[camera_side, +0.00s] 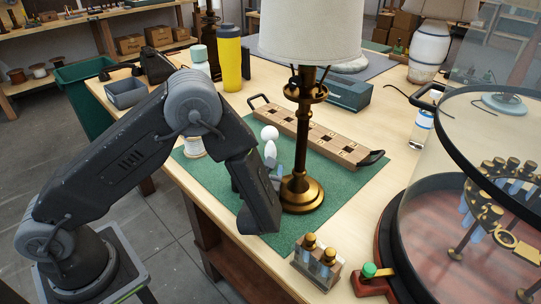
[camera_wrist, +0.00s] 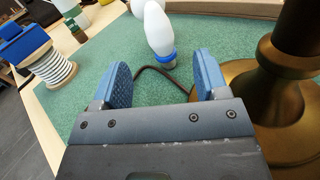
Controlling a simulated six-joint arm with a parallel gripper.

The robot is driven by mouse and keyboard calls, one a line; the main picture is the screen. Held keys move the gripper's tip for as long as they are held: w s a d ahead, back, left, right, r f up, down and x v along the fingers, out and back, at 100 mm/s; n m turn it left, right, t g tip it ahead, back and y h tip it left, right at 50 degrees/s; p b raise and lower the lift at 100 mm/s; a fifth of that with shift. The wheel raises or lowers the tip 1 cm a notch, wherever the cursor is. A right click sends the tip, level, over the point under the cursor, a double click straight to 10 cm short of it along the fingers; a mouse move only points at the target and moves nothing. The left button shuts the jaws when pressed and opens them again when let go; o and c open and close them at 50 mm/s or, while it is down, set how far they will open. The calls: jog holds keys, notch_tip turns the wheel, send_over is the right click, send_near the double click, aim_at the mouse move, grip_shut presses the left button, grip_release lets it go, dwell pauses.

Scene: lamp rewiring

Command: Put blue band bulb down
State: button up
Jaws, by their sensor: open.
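The blue band bulb (camera_wrist: 157,28) is a white, candle-shaped bulb with a blue ring above its metal base. It stands roughly upright on the green mat (camera_wrist: 105,45), just beyond my jaws. In the side view the bulb (camera_side: 270,151) shows left of the lamp's stem. My gripper (camera_wrist: 164,72) is open and empty, with its blue pads on either side of the bulb's line and a gap to it. In the side view my gripper (camera_side: 262,178) is low over the mat, partly hidden by my wrist.
The brass lamp (camera_side: 301,193) stands close to the right of my gripper. A dark cord (camera_wrist: 150,72) curves over the mat between jaws and bulb. A wire spool (camera_wrist: 52,68) stands left. A wooden rack (camera_side: 322,138) lies behind; a glass-walled round stand (camera_side: 425,215) is at right.

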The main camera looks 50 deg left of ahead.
aim_at(270, 155)
jog(key=x, duration=0.9)
jog(key=shift+s, duration=0.1)
jog(key=c, duration=1.1)
